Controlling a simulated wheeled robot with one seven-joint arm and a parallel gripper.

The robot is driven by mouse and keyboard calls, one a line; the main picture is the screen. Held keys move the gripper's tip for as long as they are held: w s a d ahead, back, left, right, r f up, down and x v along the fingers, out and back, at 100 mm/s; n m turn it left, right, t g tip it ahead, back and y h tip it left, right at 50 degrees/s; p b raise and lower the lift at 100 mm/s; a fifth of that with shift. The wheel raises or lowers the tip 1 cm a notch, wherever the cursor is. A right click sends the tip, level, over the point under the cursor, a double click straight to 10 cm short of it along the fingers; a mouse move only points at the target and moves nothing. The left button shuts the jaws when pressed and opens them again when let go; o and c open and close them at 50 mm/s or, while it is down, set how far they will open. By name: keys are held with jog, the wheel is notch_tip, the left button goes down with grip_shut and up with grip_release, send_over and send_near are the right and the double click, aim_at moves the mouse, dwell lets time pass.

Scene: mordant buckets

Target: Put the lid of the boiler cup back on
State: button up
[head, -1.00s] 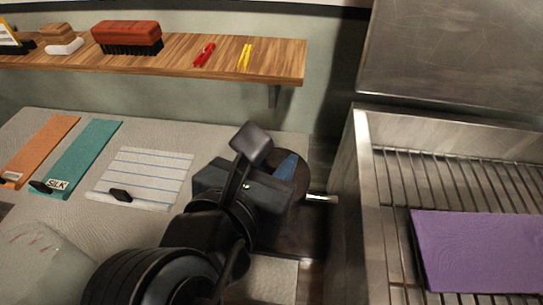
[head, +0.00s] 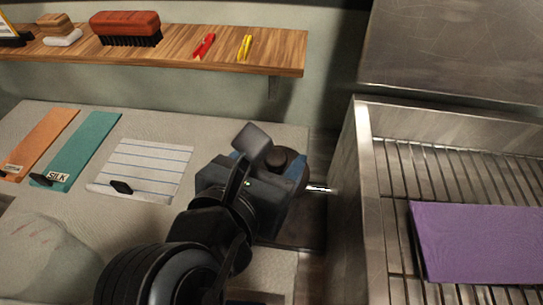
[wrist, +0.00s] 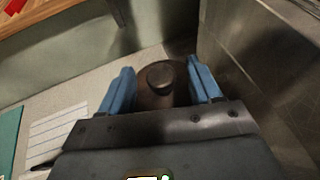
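A dark brown round lid with a raised knob (wrist: 160,77) is in the wrist view, between and beyond my two blue fingers. In the head view its dark knob (head: 279,157) shows just past my gripper (head: 272,167), at the table's right end. My gripper (wrist: 162,84) is open, with one finger on each side of the knob and a visible gap to it. I cannot tell whether the lid lies on the cup or on the table. No cup body can be made out; my gripper hides much of that spot.
A metal sink-like unit with slats (head: 390,250) and a purple cloth (head: 475,240) stands close on the right. A wooden shelf (head: 200,50) with brushes and pegs runs behind. Orange (head: 42,143) and teal (head: 82,148) strips and a lined sheet (head: 150,165) lie left.

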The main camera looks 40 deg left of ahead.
jog(key=shift+s, duration=0.1)
jog(key=v, duration=0.7)
jog(key=shift+s, duration=0.3)
jog(key=shift+r, duration=0.15)
